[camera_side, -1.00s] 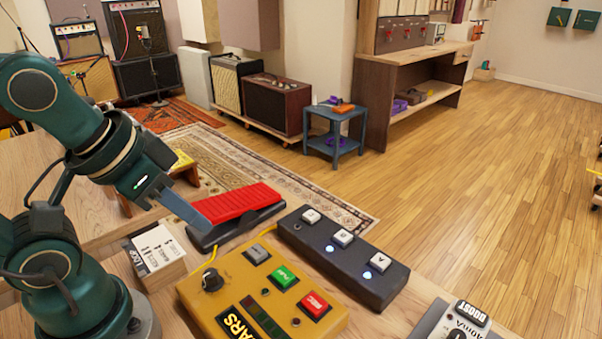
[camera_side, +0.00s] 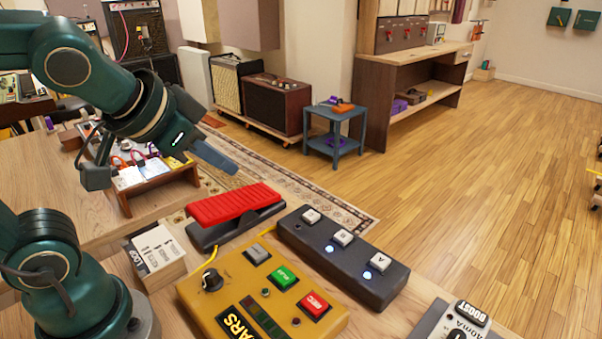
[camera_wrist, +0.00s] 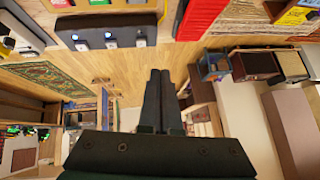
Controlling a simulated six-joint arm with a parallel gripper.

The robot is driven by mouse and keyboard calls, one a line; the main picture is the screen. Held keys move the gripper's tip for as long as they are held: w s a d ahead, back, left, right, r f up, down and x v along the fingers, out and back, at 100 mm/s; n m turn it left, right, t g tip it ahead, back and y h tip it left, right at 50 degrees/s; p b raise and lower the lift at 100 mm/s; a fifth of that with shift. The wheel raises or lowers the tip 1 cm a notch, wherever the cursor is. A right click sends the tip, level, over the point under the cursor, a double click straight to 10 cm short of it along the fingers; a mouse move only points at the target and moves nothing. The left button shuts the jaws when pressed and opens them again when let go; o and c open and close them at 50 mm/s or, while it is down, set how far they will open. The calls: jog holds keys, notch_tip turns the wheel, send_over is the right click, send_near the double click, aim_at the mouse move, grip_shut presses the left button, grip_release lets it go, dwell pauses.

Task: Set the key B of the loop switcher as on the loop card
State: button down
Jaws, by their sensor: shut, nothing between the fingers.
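The loop switcher (camera_side: 325,262) is a long black box on the table with white keys. Its middle key B (camera_side: 343,237) sits between key A (camera_side: 380,262) at the near right end and a third key (camera_side: 311,215) at the far left end. Small bluish lights show beside A and B; the one by the third key looks dark. The loop card (camera_side: 155,249) stands at left on a wooden block, its marks too small to read. My gripper (camera_side: 234,168) is shut and empty, raised in the air left of the switcher. The switcher also shows in the wrist view (camera_wrist: 96,34).
A red-topped pedal (camera_side: 235,206) lies between my gripper and the switcher. A yellow pedal (camera_side: 240,300) with a knob and coloured buttons stands in front of the switcher. A grey pedal (camera_side: 462,325) is at the near right. The air above the switcher is clear.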

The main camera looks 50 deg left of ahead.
jog(key=w+r+m+t, duration=0.1)
jog(key=w+m, duration=0.1)
jog(key=w, duration=0.3)
jog(key=m, duration=0.5)
send_over(338, 239)
notch_tip(338, 239, down, 6)
jog(key=shift+h, duration=0.4)
jog(key=shift+f, duration=4.35)
jog(key=shift+f, duration=0.15)
jog(key=shift+f, duration=0.25)
